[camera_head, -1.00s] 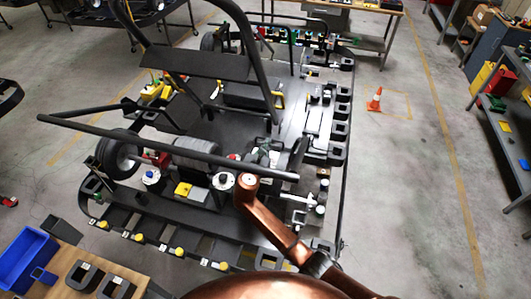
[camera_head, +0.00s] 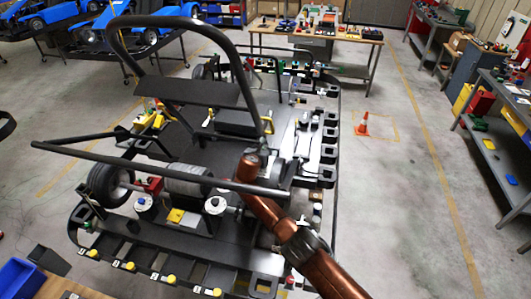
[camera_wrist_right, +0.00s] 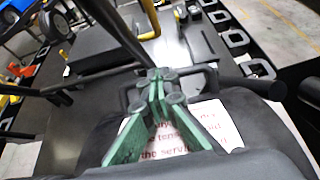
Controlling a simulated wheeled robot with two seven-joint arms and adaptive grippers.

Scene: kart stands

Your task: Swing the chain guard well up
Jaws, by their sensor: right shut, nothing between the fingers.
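In the right wrist view a dark, rounded cover (camera_wrist_right: 95,150) fills the near part of the picture. It carries a white label (camera_wrist_right: 218,122) with red print, partly hidden by my fingers. I take it for the chain guard, but cannot be sure. My right gripper (camera_wrist_right: 158,82) has green fingers that meet at the tips, empty, in front of the cover and label. Whether they touch it I cannot tell. In the head view my copper right arm reaches over the kart (camera_head: 185,260) and hides much of that spot; the guard cannot be made out there. My left gripper is out of view.
A black tube bar (camera_head: 110,160) crosses the kart near my right arm, and a tall hoop (camera_head: 180,22) rises behind it. A rear wheel (camera_head: 108,185) is at left. An orange cone (camera_head: 363,124) stands on clear floor at right. A shelf (camera_head: 490,150) is further right.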

